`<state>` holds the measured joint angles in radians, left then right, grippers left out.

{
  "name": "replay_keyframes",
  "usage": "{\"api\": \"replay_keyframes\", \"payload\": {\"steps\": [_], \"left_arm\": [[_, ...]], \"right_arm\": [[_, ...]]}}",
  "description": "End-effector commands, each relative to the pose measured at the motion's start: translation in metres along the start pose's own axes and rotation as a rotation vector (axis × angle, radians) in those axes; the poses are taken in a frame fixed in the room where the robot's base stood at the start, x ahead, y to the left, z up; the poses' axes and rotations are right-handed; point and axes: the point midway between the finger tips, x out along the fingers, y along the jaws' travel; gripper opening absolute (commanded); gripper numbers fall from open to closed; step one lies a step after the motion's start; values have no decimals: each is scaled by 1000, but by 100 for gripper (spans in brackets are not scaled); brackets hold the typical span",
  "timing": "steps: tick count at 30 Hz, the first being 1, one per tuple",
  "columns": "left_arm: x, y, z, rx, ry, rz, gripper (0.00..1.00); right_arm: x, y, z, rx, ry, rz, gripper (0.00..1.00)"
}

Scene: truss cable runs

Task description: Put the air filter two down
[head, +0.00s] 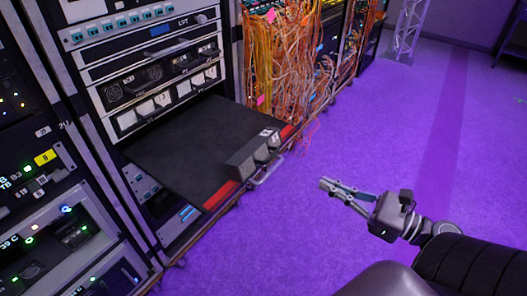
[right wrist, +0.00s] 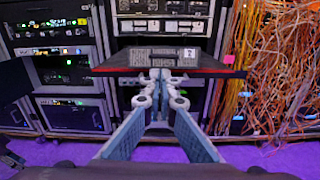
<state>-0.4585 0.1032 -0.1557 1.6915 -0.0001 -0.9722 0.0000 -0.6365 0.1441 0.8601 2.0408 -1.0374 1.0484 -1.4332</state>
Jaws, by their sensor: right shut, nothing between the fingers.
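A grey block-shaped unit (head: 250,155), which looks like the air filter, rests on the front part of a pulled-out black shelf (head: 185,150). It carries small white labels, whose marks are too small to read surely. In the right wrist view the unit (right wrist: 150,57) shows a slatted front and sits on the shelf beyond my fingertips. My right gripper (head: 326,186) is shut and empty, in front of the shelf and apart from it, over the purple floor. In the right wrist view its fingertips (right wrist: 158,78) are together. My left gripper is not in view.
The shelf has a red-marked front edge and a metal handle (head: 266,172). Rack units (head: 150,60) stand above it. Orange and yellow cables (head: 285,65) hang to its right. A rack with lit panels (head: 50,200) is at the left. The purple floor (head: 400,130) is open.

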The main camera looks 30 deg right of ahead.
Motion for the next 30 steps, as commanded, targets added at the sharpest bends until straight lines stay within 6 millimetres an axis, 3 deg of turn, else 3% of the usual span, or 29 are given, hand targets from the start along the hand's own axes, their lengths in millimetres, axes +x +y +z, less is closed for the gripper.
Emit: {"api": "replay_keyframes", "payload": {"steps": [5, 21, 30], "left_arm": [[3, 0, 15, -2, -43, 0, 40], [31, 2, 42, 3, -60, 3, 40], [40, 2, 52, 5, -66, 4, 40]], "right_arm": [[1, -5, -3, -53, 30, -4, 0], [106, -5, -4, -47, 24, -4, 0], [133, -4, -6, -46, 25, -4, 0]]}}
